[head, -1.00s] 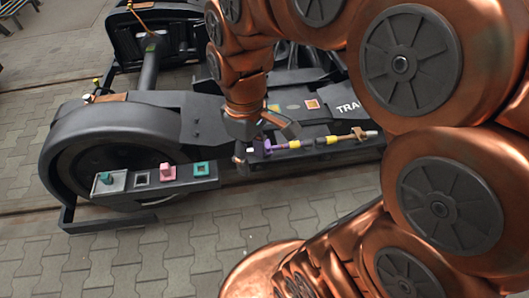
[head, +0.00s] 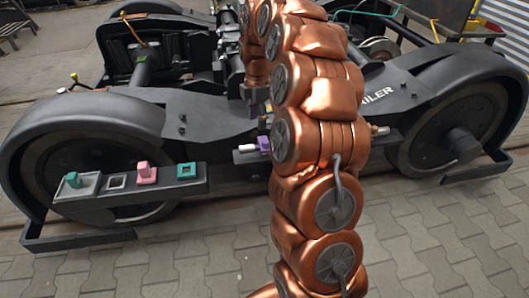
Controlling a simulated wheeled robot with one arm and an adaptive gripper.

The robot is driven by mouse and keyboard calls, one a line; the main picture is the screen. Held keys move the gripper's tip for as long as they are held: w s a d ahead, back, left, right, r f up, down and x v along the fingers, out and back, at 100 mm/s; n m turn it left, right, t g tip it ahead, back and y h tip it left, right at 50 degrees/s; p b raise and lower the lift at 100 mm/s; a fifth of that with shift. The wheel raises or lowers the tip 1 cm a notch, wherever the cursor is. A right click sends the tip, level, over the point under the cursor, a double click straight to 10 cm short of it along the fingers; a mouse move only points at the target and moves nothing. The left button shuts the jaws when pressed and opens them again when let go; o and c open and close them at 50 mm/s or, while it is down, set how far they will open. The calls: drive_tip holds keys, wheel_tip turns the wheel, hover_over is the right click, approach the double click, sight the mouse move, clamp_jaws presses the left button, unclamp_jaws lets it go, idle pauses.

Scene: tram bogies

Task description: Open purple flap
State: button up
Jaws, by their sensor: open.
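A small purple piece (head: 264,144), which looks like the purple flap, sits on a light rod along the middle of the dark bogie frame. My arm covers what lies just to its right, so I cannot tell how far it is open. My gripper (head: 262,110) points down just above the purple piece, over the frame. It is partly hidden behind my own copper arm. Its jaws are open, and I see nothing held in them. A gap seems to remain between it and the purple piece.
A dark shelf (head: 130,196) at the left bears a teal block (head: 72,180), a pink block (head: 147,174) and a teal square frame (head: 187,171). Large wheels stand under the bogie at both sides. The paved floor (head: 200,260) in front is clear.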

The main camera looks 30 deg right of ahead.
drive_tip(key=n+b, duration=0.1)
hover_over(264, 142)
drive_tip(key=f, duration=0.4)
drive_tip(key=shift+w+d+f, duration=0.1)
drive_tip(key=shift+d+f, duration=0.05)
drive_tip(key=shift+d, duration=0.05)
wheel_tip(264, 142, down, 8)
drive_tip(key=shift+a+r+b, duration=0.1)
drive_tip(key=shift+r+b, duration=0.1)
drive_tip(key=shift+b, duration=0.95)
clamp_jaws()
